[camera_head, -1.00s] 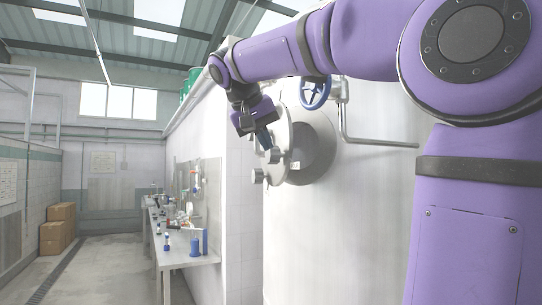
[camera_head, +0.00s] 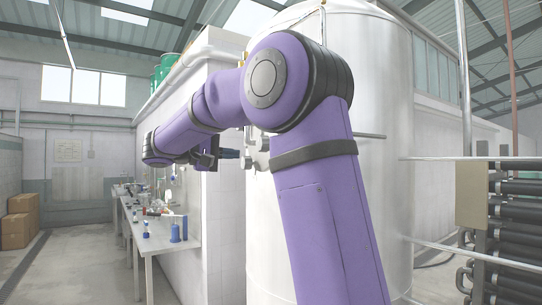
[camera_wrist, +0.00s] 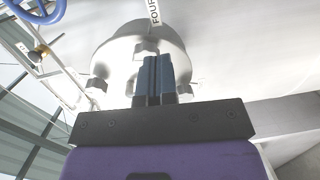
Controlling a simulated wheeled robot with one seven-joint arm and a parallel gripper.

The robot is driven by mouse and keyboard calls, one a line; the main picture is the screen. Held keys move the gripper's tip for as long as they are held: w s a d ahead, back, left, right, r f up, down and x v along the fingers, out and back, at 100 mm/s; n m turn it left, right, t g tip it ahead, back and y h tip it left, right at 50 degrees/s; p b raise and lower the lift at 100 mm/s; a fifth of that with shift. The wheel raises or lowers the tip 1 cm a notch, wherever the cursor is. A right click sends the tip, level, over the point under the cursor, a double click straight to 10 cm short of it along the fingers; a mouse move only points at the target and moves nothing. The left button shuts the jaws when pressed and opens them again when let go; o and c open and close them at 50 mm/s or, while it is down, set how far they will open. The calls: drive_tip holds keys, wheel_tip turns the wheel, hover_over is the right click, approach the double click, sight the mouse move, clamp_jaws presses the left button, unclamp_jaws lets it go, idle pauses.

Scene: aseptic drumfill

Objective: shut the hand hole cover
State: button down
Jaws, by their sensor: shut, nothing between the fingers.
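The hand hole cover is a round steel disc with clamp knobs, on the side of a large steel tank (camera_head: 390,90). In the wrist view the disc (camera_wrist: 112,40) fills the upper middle, with knobs along its rim. In the head view only a small part of the hand hole fittings (camera_head: 252,150) shows left of my arm; the rest is hidden. My gripper (camera_head: 238,153) points right towards these fittings. In the wrist view its blue fingers (camera_wrist: 156,62) are together and empty, overlapping a rim knob. I cannot tell whether they touch, or how far the cover stands open.
A blue handwheel (camera_wrist: 40,12) and a small valve are near the cover. A thin pipe (camera_head: 372,136) sticks out of the tank. A bench (camera_head: 150,250) with bottles stands left along the wall. A black pipe rack (camera_head: 515,215) is at right.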

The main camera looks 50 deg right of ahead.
drive_tip(key=x, duration=1.3)
drive_tip(key=shift+d, duration=0.25)
drive_tip(key=shift+s+r, duration=0.1)
drive_tip(key=shift+r, duration=0.05)
drive_tip(key=s+d+n+t+h, duration=0.1)
drive_tip(key=s+d+n+t, duration=0.1)
drive_tip(key=d, duration=0.6)
drive_tip(key=s+d+n+t, duration=0.2)
drive_tip(key=d+t, duration=0.2)
drive_tip(key=d, duration=0.5)
drive_tip(key=shift+d+h, duration=0.35)
drive_tip(key=shift+h, duration=0.05)
drive_tip(key=shift+w, duration=0.1)
